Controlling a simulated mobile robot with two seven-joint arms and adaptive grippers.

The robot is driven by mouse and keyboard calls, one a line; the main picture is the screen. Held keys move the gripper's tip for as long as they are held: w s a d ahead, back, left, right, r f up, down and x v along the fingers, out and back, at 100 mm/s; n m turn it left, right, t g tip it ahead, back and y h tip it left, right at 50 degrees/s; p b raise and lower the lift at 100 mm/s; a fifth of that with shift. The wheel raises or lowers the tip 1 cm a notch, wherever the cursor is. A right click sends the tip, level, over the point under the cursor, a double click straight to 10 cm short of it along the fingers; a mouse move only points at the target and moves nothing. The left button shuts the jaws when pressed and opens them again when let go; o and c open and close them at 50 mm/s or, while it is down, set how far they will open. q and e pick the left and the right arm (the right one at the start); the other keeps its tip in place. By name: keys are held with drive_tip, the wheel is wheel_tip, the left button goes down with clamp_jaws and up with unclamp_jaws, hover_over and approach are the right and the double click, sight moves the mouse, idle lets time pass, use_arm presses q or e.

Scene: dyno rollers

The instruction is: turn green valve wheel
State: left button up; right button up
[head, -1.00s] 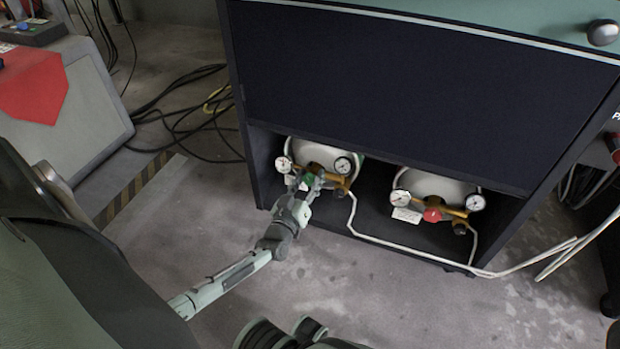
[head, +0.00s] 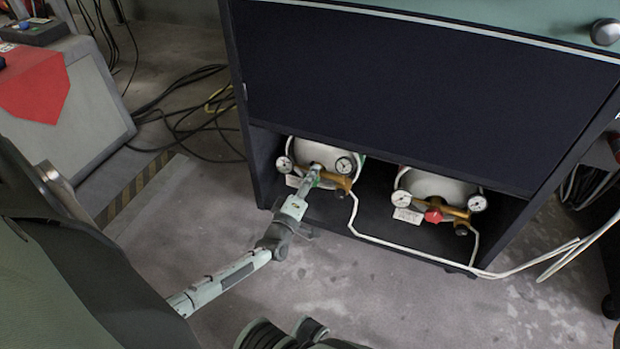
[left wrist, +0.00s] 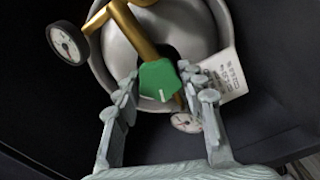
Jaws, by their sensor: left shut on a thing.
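The green valve wheel (left wrist: 160,80) sits on the brass fitting (left wrist: 138,30) of the left gas cylinder. In the left wrist view it lies between the two fingers of my left gripper (left wrist: 158,88), with a pale mark on its face. My left gripper is shut on the wheel, one finger on each side. In the head view my left gripper (head: 314,172) reaches into the cabinet's lower bay and mostly hides the wheel.
A second cylinder with a red wheel (head: 433,215) stands to the right in the dark cabinet (head: 380,90). Gauges (head: 345,165) and a paper tag (left wrist: 222,75) sit close around the green wheel. A white hose (head: 400,247) runs along the bay front.

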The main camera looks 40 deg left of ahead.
use_arm(q)
drive_tip(key=shift+f+n, duration=0.1)
drive_tip(key=shift+n, duration=0.5)
drive_tip(key=o, duration=1.2)
drive_tip(key=shift+c, duration=0.2)
drive_tip(key=v, duration=1.2)
